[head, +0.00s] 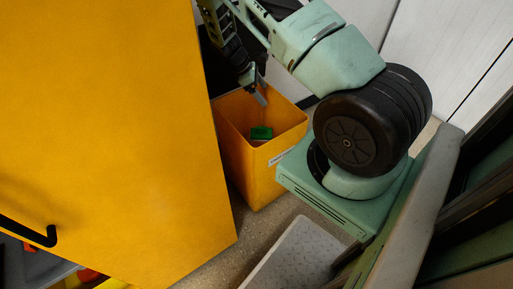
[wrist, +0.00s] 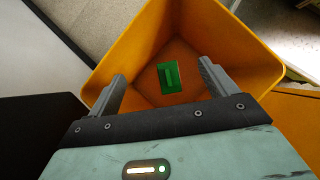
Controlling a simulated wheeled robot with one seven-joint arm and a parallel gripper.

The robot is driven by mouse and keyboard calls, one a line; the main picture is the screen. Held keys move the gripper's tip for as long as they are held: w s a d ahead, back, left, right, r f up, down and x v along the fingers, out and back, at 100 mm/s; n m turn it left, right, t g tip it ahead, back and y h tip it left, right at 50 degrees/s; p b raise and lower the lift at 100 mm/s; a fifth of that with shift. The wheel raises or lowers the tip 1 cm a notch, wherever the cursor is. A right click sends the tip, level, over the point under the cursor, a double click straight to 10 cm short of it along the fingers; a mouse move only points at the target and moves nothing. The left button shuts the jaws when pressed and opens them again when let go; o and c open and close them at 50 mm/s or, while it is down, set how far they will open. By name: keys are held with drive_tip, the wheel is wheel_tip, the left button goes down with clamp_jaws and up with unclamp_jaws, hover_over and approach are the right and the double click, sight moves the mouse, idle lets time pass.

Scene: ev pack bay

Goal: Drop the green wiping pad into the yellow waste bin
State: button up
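The green wiping pad (wrist: 170,78) is inside the yellow waste bin (wrist: 125,62), between and beyond my fingertips in the wrist view. In the head view the pad (head: 261,132) shows within the opening of the bin (head: 250,172), below my gripper (head: 256,93). My gripper is over the bin mouth with its fingers apart in the wrist view (wrist: 160,85), and nothing is held between them. The pad is apart from both fingers. I cannot tell whether it rests on the bin floor or is still falling.
A large yellow cabinet or door panel (head: 110,120) with a black handle (head: 30,232) stands left of the bin. Pale wall panels (head: 450,50) are behind at the right. A light grey textured board (head: 297,256) lies in front of the bin.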

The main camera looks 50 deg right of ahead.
wheel_tip(320, 180, up, 10)
drive_tip(key=p, duration=0.1)
idle(0.5)
idle(0.4)
